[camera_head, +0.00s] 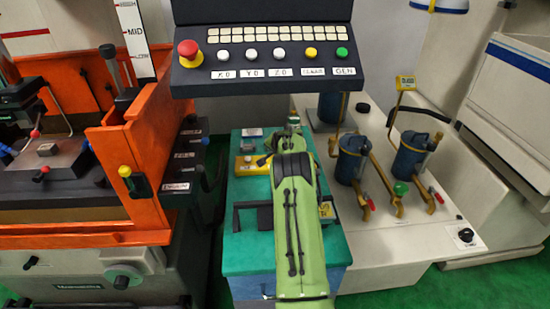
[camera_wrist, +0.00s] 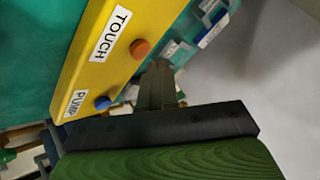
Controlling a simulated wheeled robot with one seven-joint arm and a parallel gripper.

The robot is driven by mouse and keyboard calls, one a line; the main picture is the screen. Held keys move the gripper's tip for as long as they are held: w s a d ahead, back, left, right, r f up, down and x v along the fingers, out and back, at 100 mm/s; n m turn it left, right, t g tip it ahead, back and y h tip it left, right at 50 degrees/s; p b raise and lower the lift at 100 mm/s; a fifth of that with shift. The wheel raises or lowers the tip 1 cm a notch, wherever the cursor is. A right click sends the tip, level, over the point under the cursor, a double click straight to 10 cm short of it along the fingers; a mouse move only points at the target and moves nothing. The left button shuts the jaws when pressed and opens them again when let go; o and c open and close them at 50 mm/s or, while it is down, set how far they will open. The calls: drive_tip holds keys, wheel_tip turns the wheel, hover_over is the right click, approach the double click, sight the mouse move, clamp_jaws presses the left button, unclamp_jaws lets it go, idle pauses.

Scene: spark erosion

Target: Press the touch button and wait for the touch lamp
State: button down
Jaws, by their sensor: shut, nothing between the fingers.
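A yellow box (camera_wrist: 82,70) in the wrist view carries a TOUCH label beside an orange button (camera_wrist: 140,48) and a PUMP label beside a blue button (camera_wrist: 102,103). My gripper (camera_wrist: 160,66) is shut and empty, its tips close beside the orange button in the picture. I cannot tell whether they touch it. The yellow box also shows in the head view (camera_head: 243,168), on the teal cabinet (camera_head: 240,256), left of my green arm. My gripper (camera_head: 293,122) is small there, at the far end of the arm. I cannot make out a touch lamp.
A control panel (camera_head: 265,85) with a red knob and several buttons hangs above the cabinet. A black handle (camera_head: 240,206) lies on the cabinet's near side. An orange-walled machine (camera_head: 140,150) stands left; blue canisters (camera_head: 408,157) on a white unit stand right.

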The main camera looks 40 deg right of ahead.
drive_tip(key=shift+f+b, duration=0.45)
drive_tip(key=shift+b, duration=0.1)
drive_tip(key=shift+f+b, duration=0.45)
idle(0.5)
drive_tip(key=shift+r, duration=0.1)
drive_tip(key=shift+r+p, duration=0.35)
drive_tip(key=shift+r, duration=0.4)
drive_tip(key=shift+r, duration=0.1)
drive_tip(key=shift+r+p, duration=1.4)
drive_tip(key=shift+r, duration=1.1)
drive_tip(key=shift+f, duration=0.15)
